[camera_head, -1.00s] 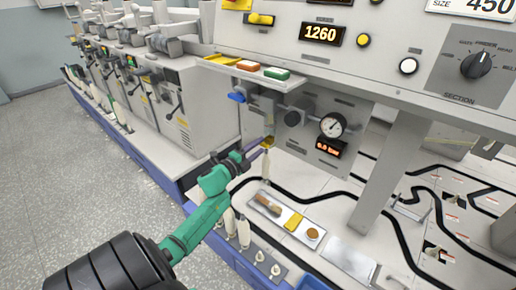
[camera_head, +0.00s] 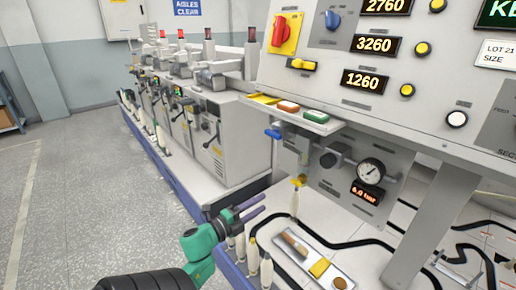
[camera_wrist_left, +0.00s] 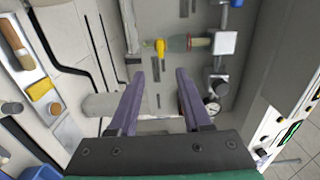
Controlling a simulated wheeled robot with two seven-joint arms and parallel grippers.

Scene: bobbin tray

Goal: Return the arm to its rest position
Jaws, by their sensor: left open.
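My left gripper (camera_head: 252,208) has a green wrist and two purple-grey fingers. In the head view it comes in from the bottom, left of the machine's gauge panel, pointing up and right. In the left wrist view the gripper (camera_wrist_left: 158,85) has its fingers well apart with nothing between them. Ahead of the fingertips is a pale fitting with a yellow end (camera_wrist_left: 160,46) on the panel, apart from the fingers. In the head view this yellow end (camera_head: 298,182) shows right of the fingers with a white bobbin below it. My right gripper is not in view.
The gauge panel (camera_head: 335,195) and a ledge with coloured blocks (camera_head: 297,117) are right of the gripper. Several white bobbins stand close below it. A tray (camera_head: 338,268) holds a brush and a yellow block. The floor (camera_head: 90,200) at left is clear.

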